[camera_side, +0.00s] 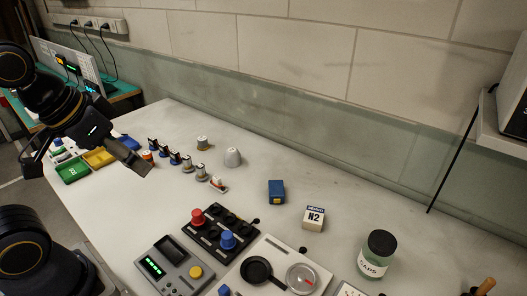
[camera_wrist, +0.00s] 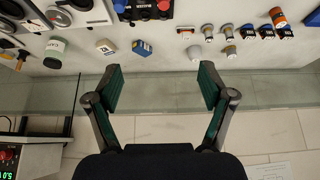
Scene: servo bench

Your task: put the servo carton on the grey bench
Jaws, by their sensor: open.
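The carton's band print is too small to read. In the wrist view the carton (camera_wrist: 105,47) and the blue box (camera_wrist: 142,48) lie beyond my gripper, left of its middle. My gripper (camera_wrist: 160,82) is open with nothing between its fingers. In the side view my gripper (camera_side: 88,165) is at the left, well away from the carton.
A black panel with red and blue knobs (camera_side: 220,232), a grey meter (camera_side: 172,268) and a scale plate (camera_side: 265,272) fill the front. A lidded jar (camera_side: 377,253) stands right.

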